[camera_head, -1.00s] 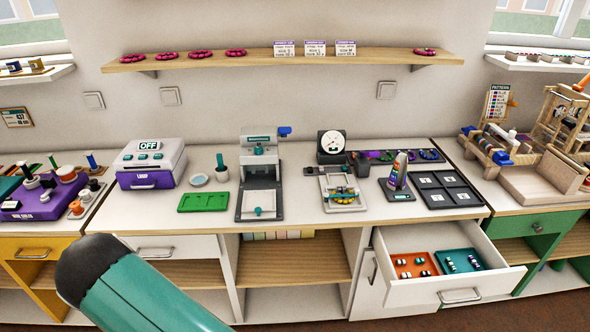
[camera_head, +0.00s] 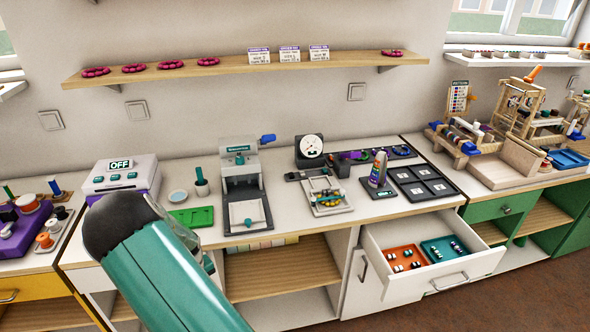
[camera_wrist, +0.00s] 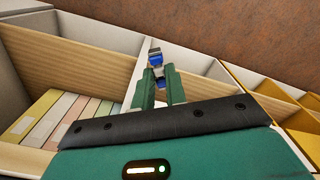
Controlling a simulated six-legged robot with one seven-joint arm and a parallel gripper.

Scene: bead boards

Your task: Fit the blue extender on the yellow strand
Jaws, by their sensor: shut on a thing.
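My gripper (camera_wrist: 158,82) shows in the wrist view, its two green fingers shut on a small blue and silver-grey piece (camera_wrist: 155,57). The piece sticks out past the fingertips and looks like the blue extender. It is held in the air in front of the open shelves. In the head view my teal arm fills the lower left and the fingers cannot be made out. A small board (camera_head: 326,207) with yellow parts lies on the counter right of the press. I cannot make out a separate yellow strand on it.
A grey press (camera_head: 246,190) with a blue lever stands mid-counter, beside a green tray (camera_head: 192,217). A round gauge (camera_head: 311,147) and a dark four-square tray (camera_head: 424,190) are further right. An open drawer (camera_head: 450,271) juts out below, holding an orange tray (camera_head: 404,259) and a teal tray (camera_head: 447,250).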

